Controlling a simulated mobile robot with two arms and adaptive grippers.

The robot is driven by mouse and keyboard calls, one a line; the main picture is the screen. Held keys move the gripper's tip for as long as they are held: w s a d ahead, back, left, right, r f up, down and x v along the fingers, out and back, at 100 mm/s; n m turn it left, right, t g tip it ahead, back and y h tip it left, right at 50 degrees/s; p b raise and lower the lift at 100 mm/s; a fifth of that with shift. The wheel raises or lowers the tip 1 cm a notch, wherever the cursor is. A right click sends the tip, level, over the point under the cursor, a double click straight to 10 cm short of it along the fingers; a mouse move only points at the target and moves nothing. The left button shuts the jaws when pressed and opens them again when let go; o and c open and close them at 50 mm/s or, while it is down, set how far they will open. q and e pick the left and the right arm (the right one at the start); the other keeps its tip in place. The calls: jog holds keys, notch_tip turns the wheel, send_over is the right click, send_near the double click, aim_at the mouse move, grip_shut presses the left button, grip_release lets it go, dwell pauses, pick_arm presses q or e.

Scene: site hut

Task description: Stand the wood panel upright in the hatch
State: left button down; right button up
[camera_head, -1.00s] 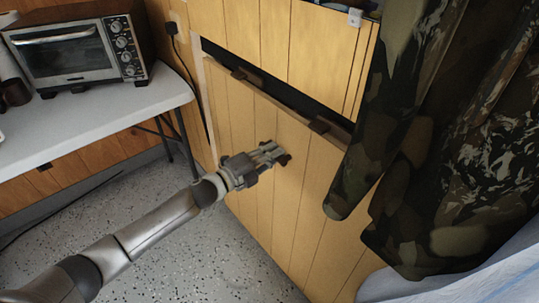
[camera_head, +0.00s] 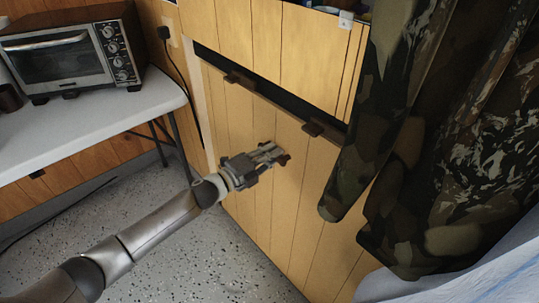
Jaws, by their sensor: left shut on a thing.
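The wood panel (camera_head: 245,115) is a large, light-yellow board with vertical plank lines. It stands nearly upright in the hatch in the wall; I cannot tell if it leans slightly. A dark gap of the hatch (camera_head: 275,90) shows above the panel's top edge. Two brown tabs sit along that edge, a left one (camera_head: 238,79) and a right one (camera_head: 312,129). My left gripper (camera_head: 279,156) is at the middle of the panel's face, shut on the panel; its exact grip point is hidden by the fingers. My right gripper is not in view.
A white table (camera_head: 90,125) with a toaster oven (camera_head: 70,55) stands at the left. A black cord (camera_head: 178,70) hangs down the wall. The speckled floor (camera_head: 190,255) in front of the panel is clear.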

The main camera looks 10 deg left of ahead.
pick_arm(q)
jog(key=shift+r, duration=0.25)
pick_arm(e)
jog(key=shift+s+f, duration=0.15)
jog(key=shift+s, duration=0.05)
pick_arm(q)
jog(key=shift+f, duration=0.1)
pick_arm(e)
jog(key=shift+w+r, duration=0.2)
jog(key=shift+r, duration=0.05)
pick_arm(q)
jog(key=shift+f, duration=0.1)
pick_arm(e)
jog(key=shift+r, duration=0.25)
pick_arm(q)
jog(key=shift+f+b, duration=0.15)
jog(key=shift+b, duration=0.15)
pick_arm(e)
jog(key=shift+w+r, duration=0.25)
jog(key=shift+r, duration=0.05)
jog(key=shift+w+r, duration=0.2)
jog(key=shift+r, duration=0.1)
